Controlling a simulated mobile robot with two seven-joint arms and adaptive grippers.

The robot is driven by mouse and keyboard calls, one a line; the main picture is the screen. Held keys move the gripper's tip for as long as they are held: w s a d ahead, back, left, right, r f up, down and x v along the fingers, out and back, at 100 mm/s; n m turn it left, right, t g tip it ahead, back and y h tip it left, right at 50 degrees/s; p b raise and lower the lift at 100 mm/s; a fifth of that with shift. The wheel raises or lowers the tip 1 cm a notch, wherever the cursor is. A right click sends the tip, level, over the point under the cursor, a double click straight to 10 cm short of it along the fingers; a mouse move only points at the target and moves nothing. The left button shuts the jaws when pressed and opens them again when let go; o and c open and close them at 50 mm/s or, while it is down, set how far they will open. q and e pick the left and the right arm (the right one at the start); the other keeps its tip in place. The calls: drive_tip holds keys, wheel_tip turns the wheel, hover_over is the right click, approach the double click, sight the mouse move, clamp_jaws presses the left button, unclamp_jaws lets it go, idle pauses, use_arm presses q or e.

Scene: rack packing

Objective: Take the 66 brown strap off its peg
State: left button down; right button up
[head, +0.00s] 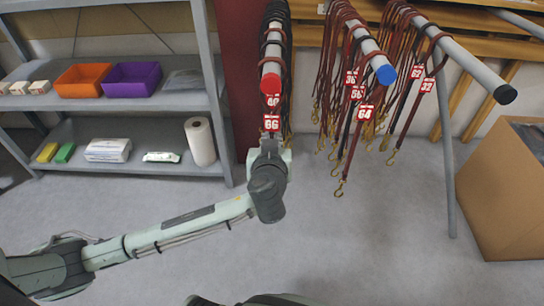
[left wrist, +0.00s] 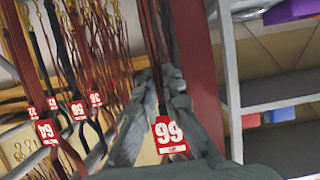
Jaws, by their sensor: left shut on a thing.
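The tag of the 66 strap (head: 271,123) hangs below the red-ended peg (head: 270,84) in the head view. Dark and brown straps loop over this peg, and a 60 tag (head: 272,101) hangs just above the 66 tag. My left gripper (head: 270,143) is directly below the tag, in front of the hanging straps. In the left wrist view the gripper fingers (left wrist: 163,85) are closed together on the strap, with the red 66 tag (left wrist: 170,135) between them. The gripped part is mostly hidden by the fingers. My right gripper is not in view.
Blue-ended (head: 386,74) and black-ended (head: 505,94) pegs to the right carry more tagged straps with hooks. A grey shelf (head: 120,112) with bins stands left, a cardboard box (head: 505,190) right. The floor between is clear.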

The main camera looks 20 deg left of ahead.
sight(272, 129)
use_arm(q)
drive_tip(key=shift+r, duration=0.1)
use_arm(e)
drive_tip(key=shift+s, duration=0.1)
use_arm(q)
drive_tip(key=shift+r, duration=0.4)
wheel_tip(272, 129, up, 2)
drive_tip(key=shift+r, duration=0.2)
drive_tip(key=s+d+b, duration=0.1)
drive_tip(key=s+d, duration=0.1)
drive_tip(key=s, duration=0.6)
drive_tip(key=s+d, duration=0.3)
drive_tip(key=s, duration=0.6)
drive_tip(key=shift+s+b, duration=0.15)
drive_tip(key=shift+b, duration=0.2)
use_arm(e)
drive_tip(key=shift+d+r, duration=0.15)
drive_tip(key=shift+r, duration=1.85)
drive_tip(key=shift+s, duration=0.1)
